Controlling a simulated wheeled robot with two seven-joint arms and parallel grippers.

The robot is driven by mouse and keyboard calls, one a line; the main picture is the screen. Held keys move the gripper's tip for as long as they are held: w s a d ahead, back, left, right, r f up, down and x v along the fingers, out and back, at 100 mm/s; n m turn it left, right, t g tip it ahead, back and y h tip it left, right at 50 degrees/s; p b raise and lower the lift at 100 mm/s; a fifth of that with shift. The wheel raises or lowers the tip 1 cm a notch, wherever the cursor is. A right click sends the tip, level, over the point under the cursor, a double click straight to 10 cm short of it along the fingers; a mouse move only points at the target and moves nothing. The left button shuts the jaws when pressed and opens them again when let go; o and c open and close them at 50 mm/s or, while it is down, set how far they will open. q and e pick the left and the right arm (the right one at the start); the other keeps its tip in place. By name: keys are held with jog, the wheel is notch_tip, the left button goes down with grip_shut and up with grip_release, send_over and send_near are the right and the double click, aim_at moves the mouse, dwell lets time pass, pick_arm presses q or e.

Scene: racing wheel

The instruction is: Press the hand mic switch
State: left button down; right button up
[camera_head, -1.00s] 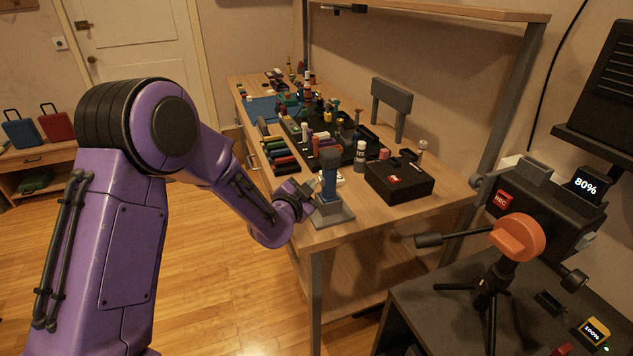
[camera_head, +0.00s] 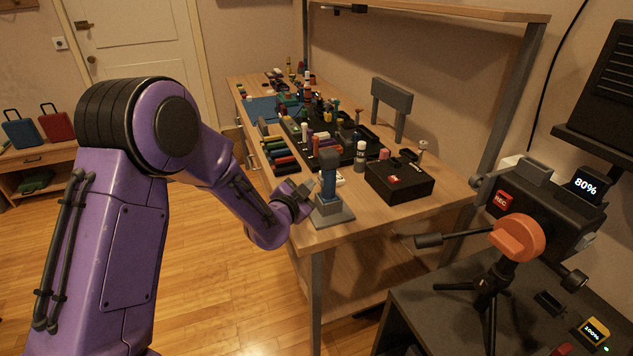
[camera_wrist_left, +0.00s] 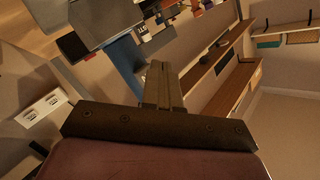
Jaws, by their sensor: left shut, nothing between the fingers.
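The hand mic (camera_head: 328,178) stands upright near the table's front corner, with a dark head, a blue body and a grey square base (camera_head: 334,216). In the left wrist view its blue body (camera_wrist_left: 124,58) shows tilted, just beyond my fingertips. My left gripper (camera_head: 308,186) is at the left side of the mic, close to the blue body. Its two fingers (camera_wrist_left: 161,82) are pressed together with nothing between them. I cannot tell whether the fingertips touch the mic. The switch is not clearly visible. My right gripper is out of view.
A black box with a red label (camera_head: 399,183) stands right of the mic. Several bottles and coloured tubes crowd the wooden table (camera_head: 432,200) behind it. Open floor lies left of the table.

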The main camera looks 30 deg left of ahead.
pick_arm(q)
jog(key=shift+s, duration=0.1)
jog(key=s+a, duration=0.4)
jog(key=shift+s, duration=0.25)
dwell(0.5)
